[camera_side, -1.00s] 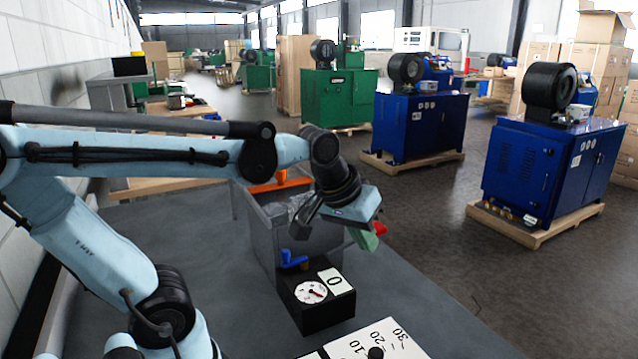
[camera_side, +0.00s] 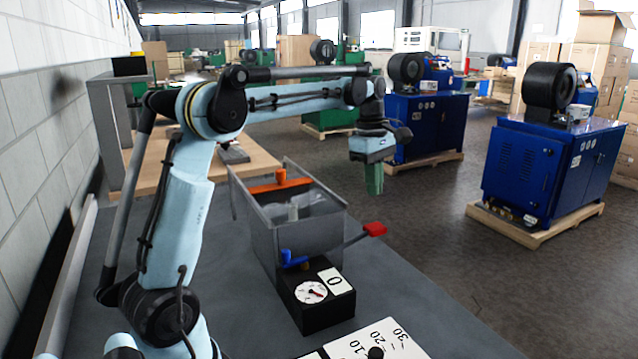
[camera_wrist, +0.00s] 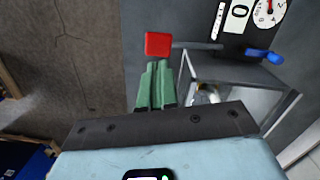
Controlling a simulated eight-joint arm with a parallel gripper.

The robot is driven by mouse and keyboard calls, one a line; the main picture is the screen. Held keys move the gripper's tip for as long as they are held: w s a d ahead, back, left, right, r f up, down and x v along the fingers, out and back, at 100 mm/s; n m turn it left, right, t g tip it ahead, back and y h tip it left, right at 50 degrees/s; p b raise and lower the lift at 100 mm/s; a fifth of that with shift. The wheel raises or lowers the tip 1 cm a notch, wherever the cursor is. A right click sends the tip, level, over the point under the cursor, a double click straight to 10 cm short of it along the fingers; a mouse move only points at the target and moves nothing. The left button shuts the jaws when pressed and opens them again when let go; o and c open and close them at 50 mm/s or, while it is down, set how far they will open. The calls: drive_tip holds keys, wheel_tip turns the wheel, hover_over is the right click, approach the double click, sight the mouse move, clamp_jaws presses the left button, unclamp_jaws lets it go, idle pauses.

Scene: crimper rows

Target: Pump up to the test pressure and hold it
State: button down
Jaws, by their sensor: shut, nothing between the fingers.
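A grey open-topped tank (camera_side: 330,240) stands on the bench, with a red-ended pump lever (camera_side: 375,230) sticking out to its right. In front is a black box with a round white gauge (camera_side: 311,292), its red needle too small to read surely, and a white label reading 0 (camera_side: 335,281). A blue valve handle (camera_side: 292,258) is beside the gauge box. My gripper (camera_side: 375,190), with green fingers, is shut and empty above the lever's red end, apart from it. In the wrist view the red end (camera_wrist: 158,44) lies just beyond the fingertips (camera_wrist: 156,66).
An orange handle (camera_side: 281,178) and an orange bar are at the tank's back. A white scale marked 10, 20, 30 (camera_side: 365,340) with a black knob (camera_side: 376,353) lies at the front. Blue machines (camera_side: 425,125) stand on the floor beyond.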

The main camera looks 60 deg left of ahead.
sight(371, 225)
drive_tip(key=shift+w+a+f+n, duration=0.15)
drive_tip(key=shift+a+f+n, duration=0.05)
drive_tip(key=shift+a+n, duration=0.35)
drive_tip(key=shift+w+d+f, duration=0.1)
drive_tip(key=shift+d+f, duration=0.1)
drive_tip(key=shift+f, duration=1.55)
drive_tip(key=shift+w+d+f, duration=0.1)
drive_tip(key=shift+d+f, duration=0.05)
drive_tip(key=shift+f, duration=1.55)
drive_tip(key=shift+s+f, duration=0.1)
drive_tip(key=shift+f, duration=2.1)
drive_tip(key=shift+s, duration=0.1)
